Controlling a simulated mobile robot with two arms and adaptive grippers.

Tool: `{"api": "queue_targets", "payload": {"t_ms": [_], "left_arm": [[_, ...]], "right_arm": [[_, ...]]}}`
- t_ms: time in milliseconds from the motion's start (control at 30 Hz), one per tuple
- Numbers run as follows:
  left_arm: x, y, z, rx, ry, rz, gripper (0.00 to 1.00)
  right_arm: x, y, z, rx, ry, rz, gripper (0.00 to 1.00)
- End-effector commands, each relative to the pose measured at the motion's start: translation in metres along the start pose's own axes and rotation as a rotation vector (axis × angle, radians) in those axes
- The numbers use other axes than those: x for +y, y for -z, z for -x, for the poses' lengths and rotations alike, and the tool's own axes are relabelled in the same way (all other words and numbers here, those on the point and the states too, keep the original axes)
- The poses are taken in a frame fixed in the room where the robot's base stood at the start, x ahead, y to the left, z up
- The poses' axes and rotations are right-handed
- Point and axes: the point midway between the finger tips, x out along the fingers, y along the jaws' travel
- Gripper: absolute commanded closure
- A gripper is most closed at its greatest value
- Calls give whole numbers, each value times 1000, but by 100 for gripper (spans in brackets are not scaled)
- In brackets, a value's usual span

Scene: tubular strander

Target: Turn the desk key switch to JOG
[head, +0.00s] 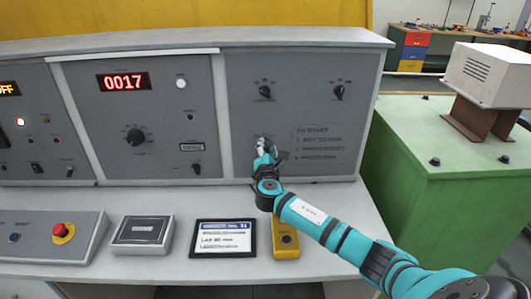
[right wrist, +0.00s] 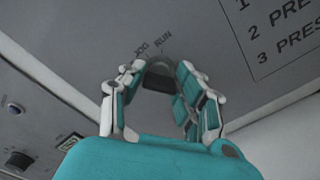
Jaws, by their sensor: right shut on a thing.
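The desk key switch (right wrist: 159,79) shows in the right wrist view as a dark grey key-like part against the grey panel. The labels JOG and RUN are printed above it. My right gripper (right wrist: 160,88) is shut on it, one finger on each side. In the head view my right gripper (head: 265,150) is at the lower left of the right-hand panel (head: 310,115) and hides the switch. Which label the key points to cannot be told. My left gripper is not in view.
Two black rotary knobs (head: 302,91) sit higher on the same panel, with printed start steps (head: 325,142) to the right. A yellow box (head: 286,240), a tablet (head: 224,238) and a red emergency button (head: 62,231) are on the desk. A green machine block (head: 440,160) stands at right.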

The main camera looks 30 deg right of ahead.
Motion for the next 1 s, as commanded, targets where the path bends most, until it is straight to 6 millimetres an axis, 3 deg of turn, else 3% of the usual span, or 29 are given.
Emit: {"api": "queue_targets", "payload": {"t_ms": [100,500,1000], "left_arm": [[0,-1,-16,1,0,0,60],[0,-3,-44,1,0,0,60],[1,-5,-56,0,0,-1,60]], "right_arm": [[-5,3,0,0,1,-101,100],[-5,2,0,-1,2,-420,100],[-3,1,0,-1,3,-594,100]]}}
